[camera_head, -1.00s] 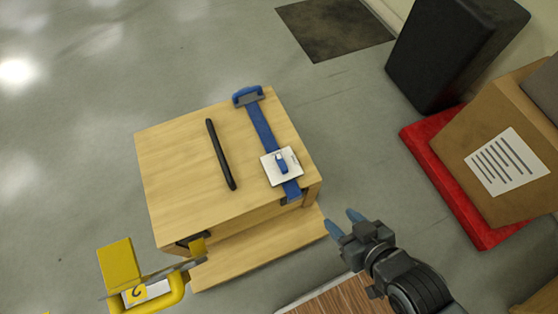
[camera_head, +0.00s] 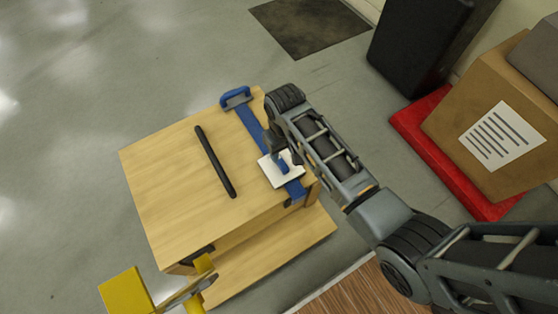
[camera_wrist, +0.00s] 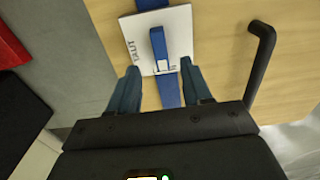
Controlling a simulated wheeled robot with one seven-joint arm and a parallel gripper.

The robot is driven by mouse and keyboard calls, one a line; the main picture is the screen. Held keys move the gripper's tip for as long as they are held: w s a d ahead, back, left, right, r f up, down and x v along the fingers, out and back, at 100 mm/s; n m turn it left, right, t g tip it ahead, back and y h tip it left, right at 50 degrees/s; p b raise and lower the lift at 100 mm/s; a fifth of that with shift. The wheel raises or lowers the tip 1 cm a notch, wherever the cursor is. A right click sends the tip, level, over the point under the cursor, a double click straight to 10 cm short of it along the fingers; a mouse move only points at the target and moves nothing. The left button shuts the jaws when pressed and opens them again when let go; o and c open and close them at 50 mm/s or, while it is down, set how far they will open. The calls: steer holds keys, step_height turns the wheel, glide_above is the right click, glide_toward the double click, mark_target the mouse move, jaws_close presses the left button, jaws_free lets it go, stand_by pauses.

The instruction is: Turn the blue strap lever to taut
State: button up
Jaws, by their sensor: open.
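The blue strap lever (camera_wrist: 158,42) stands on a white plate (camera_wrist: 183,20) on top of the wooden box. In the wrist view the word TAUT is printed along the plate's left edge, and the lever lies along the blue strap (camera_wrist: 170,93). My gripper (camera_wrist: 162,78) is open, with its two blue fingertips apart on either side of the strap just short of the lever. In the head view my arm reaches over the box's right edge and hides part of the strap; the white plate (camera_head: 268,172) shows below my wrist.
A black handle (camera_head: 215,162) is fixed on the wooden box (camera_head: 165,185) beside the strap. A yellow part (camera_head: 125,290) is at the box's front left. A red platform (camera_head: 425,140) with a cardboard box (camera_head: 480,100) is to the right. Grey floor lies open at left.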

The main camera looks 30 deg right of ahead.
mark_target(282, 163)
steer(key=shift+w+f+b, duration=0.15)
steer(key=shift+f+b, duration=0.9)
steer(key=shift+f, duration=2.8)
jaws_close()
